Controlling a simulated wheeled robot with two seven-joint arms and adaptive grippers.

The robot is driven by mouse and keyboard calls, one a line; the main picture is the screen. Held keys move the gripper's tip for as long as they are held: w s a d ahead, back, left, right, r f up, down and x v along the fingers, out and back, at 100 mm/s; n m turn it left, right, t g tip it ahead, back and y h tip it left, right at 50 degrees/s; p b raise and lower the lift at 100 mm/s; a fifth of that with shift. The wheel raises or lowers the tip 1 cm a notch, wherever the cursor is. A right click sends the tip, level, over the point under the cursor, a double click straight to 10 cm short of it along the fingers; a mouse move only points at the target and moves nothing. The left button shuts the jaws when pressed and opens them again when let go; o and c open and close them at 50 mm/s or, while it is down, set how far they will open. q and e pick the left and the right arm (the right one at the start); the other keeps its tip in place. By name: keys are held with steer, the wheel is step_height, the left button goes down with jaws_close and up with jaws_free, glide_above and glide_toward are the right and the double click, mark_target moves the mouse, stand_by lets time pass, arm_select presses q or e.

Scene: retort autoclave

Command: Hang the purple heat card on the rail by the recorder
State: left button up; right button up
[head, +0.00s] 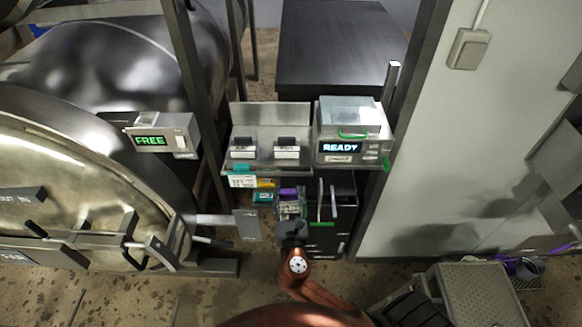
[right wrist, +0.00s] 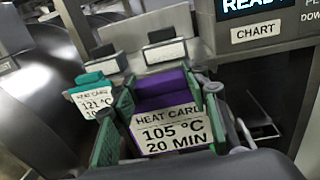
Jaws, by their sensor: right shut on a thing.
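The purple heat card (head: 288,192) is in my right gripper (head: 291,211), below the front of the steel shelf. In the right wrist view the purple heat card (right wrist: 165,122) reads 105 °C, 20 MIN and faces the camera. The green finger pads of the right gripper (right wrist: 166,125) close on its two sides. The recorder (head: 345,147) shows READY, up and to the right of the card. The rail is hard to make out along the shelf's front edge; I cannot tell whether the card touches it. My left gripper is not in view.
A teal heat card (head: 241,181) hangs at the shelf front left of my right gripper, with a yellow card (head: 265,183) beside it. The steel shelf (head: 235,166) carries two small black-topped holders. The autoclave door (head: 75,190) stands left; a grey cart (head: 465,300) stands lower right.

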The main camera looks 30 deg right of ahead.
arm_select(q)
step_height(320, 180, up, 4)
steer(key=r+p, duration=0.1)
steer(key=p, duration=0.2)
arm_select(e)
steer(key=shift+m+g+h, duration=0.3)
steer(key=shift+m+h, duration=0.1)
steer(key=shift+h, duration=0.2)
steer(key=r, duration=0.1)
steer(key=w+d+r, duration=0.1)
steer(key=r, duration=0.2)
steer(key=shift+w+d+r, duration=0.1)
steer(key=shift+w+d, duration=0.05)
steer(key=shift+d, duration=0.05)
arm_select(q)
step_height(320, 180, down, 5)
steer(key=b, duration=0.4)
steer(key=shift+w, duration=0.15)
arm_select(e)
steer(key=f+x, duration=0.1)
steer(key=x, duration=0.9)
steer(key=shift+f, duration=0.2)
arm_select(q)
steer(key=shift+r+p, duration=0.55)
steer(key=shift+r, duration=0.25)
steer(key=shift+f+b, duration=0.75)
arm_select(e)
steer(key=shift+f, duration=1.65)
steer(key=o, duration=1.2)
